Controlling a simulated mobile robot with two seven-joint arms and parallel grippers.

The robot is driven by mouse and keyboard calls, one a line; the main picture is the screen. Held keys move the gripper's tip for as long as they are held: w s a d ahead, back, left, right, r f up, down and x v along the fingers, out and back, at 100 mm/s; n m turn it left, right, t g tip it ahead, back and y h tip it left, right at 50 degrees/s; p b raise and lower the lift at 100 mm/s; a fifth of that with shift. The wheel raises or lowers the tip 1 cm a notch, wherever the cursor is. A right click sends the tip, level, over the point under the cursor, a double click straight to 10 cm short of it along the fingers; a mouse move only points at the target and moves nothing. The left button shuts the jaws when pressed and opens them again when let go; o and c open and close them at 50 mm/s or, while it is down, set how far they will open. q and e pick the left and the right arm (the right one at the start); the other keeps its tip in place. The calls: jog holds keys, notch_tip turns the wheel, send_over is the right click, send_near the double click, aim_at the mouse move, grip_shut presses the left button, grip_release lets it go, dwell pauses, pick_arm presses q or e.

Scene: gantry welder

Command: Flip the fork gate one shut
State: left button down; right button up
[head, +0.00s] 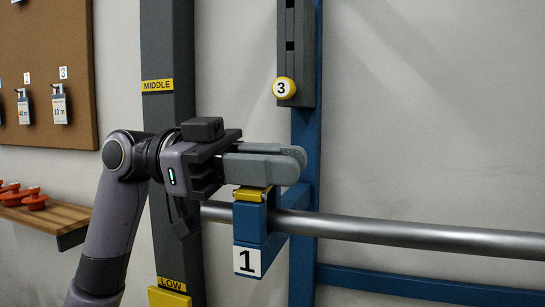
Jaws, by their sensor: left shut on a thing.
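The blue fork one (250,221) carries a white plate with a black 1 and sits at the middle of the head view, around the grey rail. Its yellow gate (250,194) shows at the top of the fork, right under my fingers. The rest of the gate is hidden, so I cannot tell whether it lies fully flat. My left gripper (290,160) comes in from the left, level, with its fingers shut on the gate just above the fork. My right gripper is out of view.
The grey rail (400,233) runs rightward from the fork. A blue upright (304,135) stands behind it, with a slotted dark bracket and a yellow knob marked 3 (284,88). A dark column (168,110) with MIDDLE and LOW labels stands behind my arm. A wooden shelf (45,218) holds orange items at left.

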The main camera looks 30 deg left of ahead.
pick_arm(q)
jog(key=shift+w+f+n, duration=0.15)
jog(key=shift+n, duration=0.35)
jog(key=c, duration=1.3)
grip_release()
jog(key=shift+a, duration=0.1)
jog(key=b+v, duration=0.1)
jog(key=v, duration=0.5)
jog(key=shift+a, duration=0.5)
